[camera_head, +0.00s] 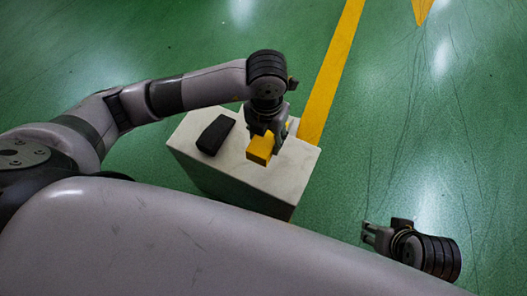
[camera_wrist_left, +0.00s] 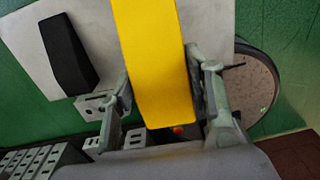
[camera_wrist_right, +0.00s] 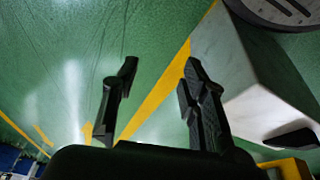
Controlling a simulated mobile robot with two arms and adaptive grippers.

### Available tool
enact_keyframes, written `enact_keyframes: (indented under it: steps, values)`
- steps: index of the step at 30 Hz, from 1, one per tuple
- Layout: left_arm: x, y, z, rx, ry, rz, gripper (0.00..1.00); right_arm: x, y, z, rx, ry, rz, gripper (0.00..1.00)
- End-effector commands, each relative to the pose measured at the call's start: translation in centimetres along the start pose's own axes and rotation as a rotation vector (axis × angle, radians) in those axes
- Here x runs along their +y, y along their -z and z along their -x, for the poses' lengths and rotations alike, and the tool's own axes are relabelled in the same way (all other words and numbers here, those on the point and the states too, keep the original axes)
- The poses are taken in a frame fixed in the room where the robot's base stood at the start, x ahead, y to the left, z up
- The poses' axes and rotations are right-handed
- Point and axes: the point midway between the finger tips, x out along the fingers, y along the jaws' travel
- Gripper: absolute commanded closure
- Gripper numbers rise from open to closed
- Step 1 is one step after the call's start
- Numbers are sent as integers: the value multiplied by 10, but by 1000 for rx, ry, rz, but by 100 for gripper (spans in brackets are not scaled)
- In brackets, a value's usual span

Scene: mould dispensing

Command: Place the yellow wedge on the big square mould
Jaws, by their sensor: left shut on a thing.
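The yellow wedge (camera_head: 259,150) is between the fingers of my left gripper (camera_head: 263,132), which is shut on it over the right part of a white block's pale top. In the left wrist view the yellow wedge (camera_wrist_left: 152,60) fills the middle, with a finger of my left gripper (camera_wrist_left: 165,105) on each side. Whether it touches the top, I cannot tell. My right gripper (camera_head: 365,233) is open and empty, off to the right over the floor. Its two dark fingers stand apart in the right wrist view (camera_wrist_right: 158,82). I cannot make out a big square mould.
A black wedge-shaped piece (camera_head: 215,134) lies on the left part of the white block (camera_head: 285,182). A round grey disc (camera_wrist_left: 258,85) shows beside it in the left wrist view. Green floor with a yellow stripe (camera_head: 332,70) is clear to the right.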

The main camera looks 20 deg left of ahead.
Motion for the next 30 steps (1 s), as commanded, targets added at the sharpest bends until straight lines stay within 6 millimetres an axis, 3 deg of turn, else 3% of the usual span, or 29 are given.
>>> enact_keyframes:
  steps: [1,3,7,14,18,23,30]
  values:
    - [0,1,-18,4,-1,2,90,0,-3,-8,-3,0,0,60]
    - [0,0,-34,2,-1,1,90,0,-4,-12,-2,0,0,60]
    - [0,0,-54,0,-1,0,90,0,-3,-16,4,0,0,60]
    - [0,0,-76,1,-1,-1,90,-3,20,-20,107,5,4,60]
    - [0,0,-93,0,-1,0,90,-6,45,-21,219,10,7,60]
    - [0,0,-104,-1,0,-2,90,-8,64,-19,301,15,10,60]
    - [0,0,-104,-2,0,-2,90,-9,66,-18,309,15,10,60]
